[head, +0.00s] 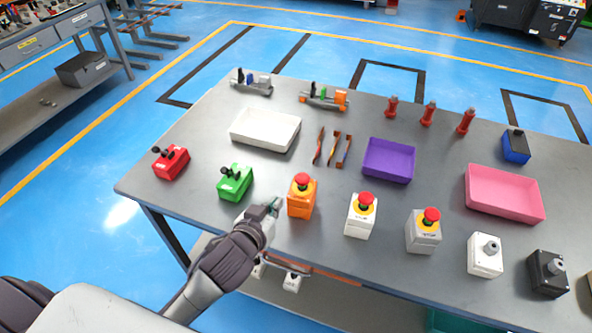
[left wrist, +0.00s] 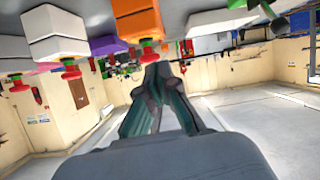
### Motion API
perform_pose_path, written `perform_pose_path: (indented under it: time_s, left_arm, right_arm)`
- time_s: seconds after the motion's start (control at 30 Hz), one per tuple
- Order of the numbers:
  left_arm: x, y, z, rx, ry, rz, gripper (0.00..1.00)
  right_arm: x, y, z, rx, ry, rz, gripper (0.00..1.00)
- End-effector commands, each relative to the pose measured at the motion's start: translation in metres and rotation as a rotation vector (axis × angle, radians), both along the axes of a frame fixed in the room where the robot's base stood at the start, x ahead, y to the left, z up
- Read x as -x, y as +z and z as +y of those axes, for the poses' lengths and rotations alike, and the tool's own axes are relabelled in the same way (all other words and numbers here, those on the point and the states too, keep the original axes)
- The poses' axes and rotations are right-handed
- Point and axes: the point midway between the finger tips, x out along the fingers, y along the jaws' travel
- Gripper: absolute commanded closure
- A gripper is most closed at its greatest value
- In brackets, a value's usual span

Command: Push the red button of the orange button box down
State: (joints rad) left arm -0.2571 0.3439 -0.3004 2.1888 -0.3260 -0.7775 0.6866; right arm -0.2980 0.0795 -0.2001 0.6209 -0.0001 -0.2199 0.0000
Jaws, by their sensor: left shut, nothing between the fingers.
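The orange button box (head: 300,204) stands near the front edge of the grey table, with its red button (head: 302,180) on top. My left gripper (head: 273,205) is shut and empty, just left of the orange box in the head view; I cannot tell whether it touches it. The left wrist view is upside down: the orange box (left wrist: 137,20) is at the top, with the red button (left wrist: 147,47) beside the shut fingertips (left wrist: 160,68). My right gripper is not in view.
A green box (head: 235,182) with black knobs stands left of my gripper. White (head: 359,220) and grey-white (head: 423,236) boxes with red buttons stand to the right. Behind are a white tray (head: 265,130) and a purple tray (head: 388,162).

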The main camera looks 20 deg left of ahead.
Motion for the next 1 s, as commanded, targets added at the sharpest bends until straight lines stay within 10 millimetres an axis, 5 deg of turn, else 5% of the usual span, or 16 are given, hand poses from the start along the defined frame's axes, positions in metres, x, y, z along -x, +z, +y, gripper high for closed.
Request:
perform_pose_path:
  time_s: [0.1, 0.23, 0.67, 1.0]
  left_arm:
    - [-0.006, 0.041, -0.007, 0.044, -0.015, -0.101, 1.00]
    - [-0.007, 0.058, -0.011, 0.067, -0.023, -0.144, 1.00]
    - [-0.013, 0.058, -0.012, 0.069, -0.022, -0.148, 1.00]
    - [-0.073, 0.045, -0.015, 0.066, -0.021, -0.147, 1.00]
  right_arm:
    - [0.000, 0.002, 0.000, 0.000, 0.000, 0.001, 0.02]
    - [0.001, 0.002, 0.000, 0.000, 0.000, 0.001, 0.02]
    - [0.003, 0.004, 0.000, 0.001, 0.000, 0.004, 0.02]
    - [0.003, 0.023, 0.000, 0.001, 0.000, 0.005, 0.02]
